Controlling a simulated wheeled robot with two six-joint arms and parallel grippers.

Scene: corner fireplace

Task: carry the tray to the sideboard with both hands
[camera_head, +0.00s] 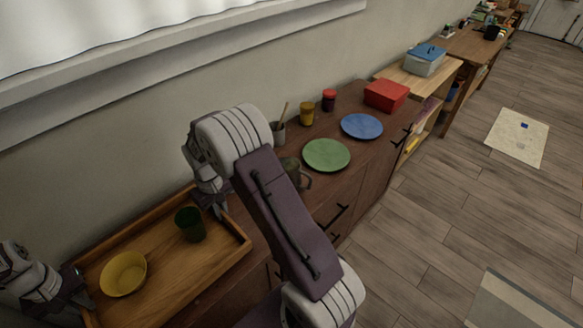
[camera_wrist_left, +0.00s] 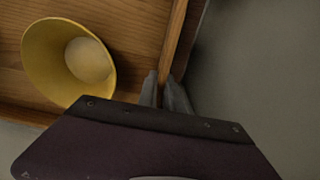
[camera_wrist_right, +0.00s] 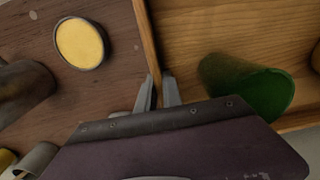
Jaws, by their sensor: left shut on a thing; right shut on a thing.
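The wooden tray (camera_head: 190,262) is at the lower left in the head view, over the near left end of the dark brown sideboard (camera_head: 337,190). A yellow bowl (camera_head: 123,273) and a green cup (camera_head: 190,224) stand upright in it. My left gripper (camera_head: 78,284) is shut on the tray's left wall; the left wrist view shows its fingers (camera_wrist_left: 166,88) on either side of that wall. My right gripper (camera_head: 219,211) is shut on the opposite wall, beside the green cup, with its fingers (camera_wrist_right: 158,88) straddling it. Whether the tray's underside touches the sideboard is hidden.
The sideboard holds a green plate (camera_head: 326,155), blue plate (camera_head: 362,126), red box (camera_head: 386,95), yellow cup (camera_head: 307,113), red jar (camera_head: 329,100) and utensil pot (camera_head: 278,132). A dark mug (camera_head: 294,174) is partly behind my right arm.

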